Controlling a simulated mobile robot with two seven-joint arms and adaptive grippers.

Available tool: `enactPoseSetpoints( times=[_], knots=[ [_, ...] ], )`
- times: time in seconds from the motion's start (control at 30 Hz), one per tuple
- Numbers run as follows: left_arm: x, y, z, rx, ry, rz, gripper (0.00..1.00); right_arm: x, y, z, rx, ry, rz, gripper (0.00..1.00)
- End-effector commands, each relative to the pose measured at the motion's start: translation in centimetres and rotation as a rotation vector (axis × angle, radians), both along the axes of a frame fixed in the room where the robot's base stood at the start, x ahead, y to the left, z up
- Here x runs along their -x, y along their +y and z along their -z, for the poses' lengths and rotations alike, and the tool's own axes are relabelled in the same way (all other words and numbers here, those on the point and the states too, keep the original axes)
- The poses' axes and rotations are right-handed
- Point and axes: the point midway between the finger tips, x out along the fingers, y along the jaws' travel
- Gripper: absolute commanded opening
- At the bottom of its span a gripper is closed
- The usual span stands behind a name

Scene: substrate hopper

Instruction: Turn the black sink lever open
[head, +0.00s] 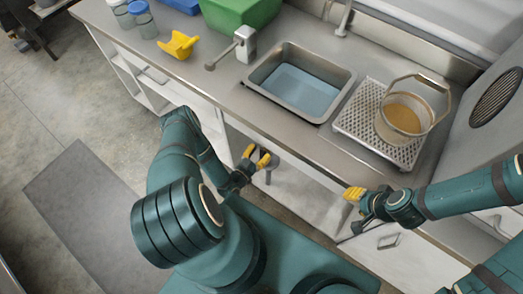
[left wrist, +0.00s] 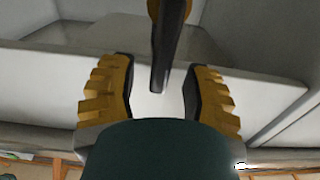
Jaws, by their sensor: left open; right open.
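A black lever (left wrist: 166,50) shows in the left wrist view as a dark narrow bar, with a brownish round part at its upper end. It hangs in the gap between the yellow fingers of my left gripper (left wrist: 160,85), and I cannot tell how deep between them it lies. In the head view my left gripper (head: 256,155) is open in front of the counter's front edge, below the sink (head: 262,76). The lever cannot be made out clearly there. The sink holds bluish water. My right gripper (head: 354,193) is open and empty near the counter front, further right.
A perforated tray (head: 352,117) with a bucket (head: 407,119) of brown contents stands right of the sink. A grey tap-like fixture (head: 245,43), a yellow scoop (head: 179,45), a green bin (head: 236,14) and bottles (head: 141,19) are to the left. Cabinet space opens under the counter.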

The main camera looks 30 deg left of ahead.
Motion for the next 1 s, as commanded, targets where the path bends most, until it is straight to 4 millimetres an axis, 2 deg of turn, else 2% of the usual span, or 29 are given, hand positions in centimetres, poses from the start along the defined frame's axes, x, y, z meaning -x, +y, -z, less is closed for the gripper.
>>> enactPoseSetpoints(
  times=[0.13,0.43,0.47,0.5,0.6,1.0],
  knots=[
    [-0.92,-0.09,-0.03,0.0,-0.001,0.0,0.48,-0.01,0.0,0.04,0.0,0.0,0.0,0.47],
    [-1.08,-0.09,-0.02,0.0,0.0,0.0,0.48,-0.01,0.0,0.04,0.0,0.0,0.0,0.47],
    [-1.07,-0.08,-0.02,0.0,0.0,0.0,0.44,-0.01,0.0,0.04,0.0,0.0,0.0,0.47],
    [-1.07,-0.09,-0.02,0.0,0.0,0.0,0.3,-0.01,0.0,0.04,0.0,0.0,0.0,0.47],
    [-1.06,-0.09,-0.02,0.0,0.0,0.0,0.0,0.0,0.01,0.04,0.0,0.0,0.0,0.47],
    [-1.25,-0.06,0.0,0.005,-0.001,0.0,0.0,-0.01,0.01,0.19,0.0,0.0,0.0,0.47]
  ],
)
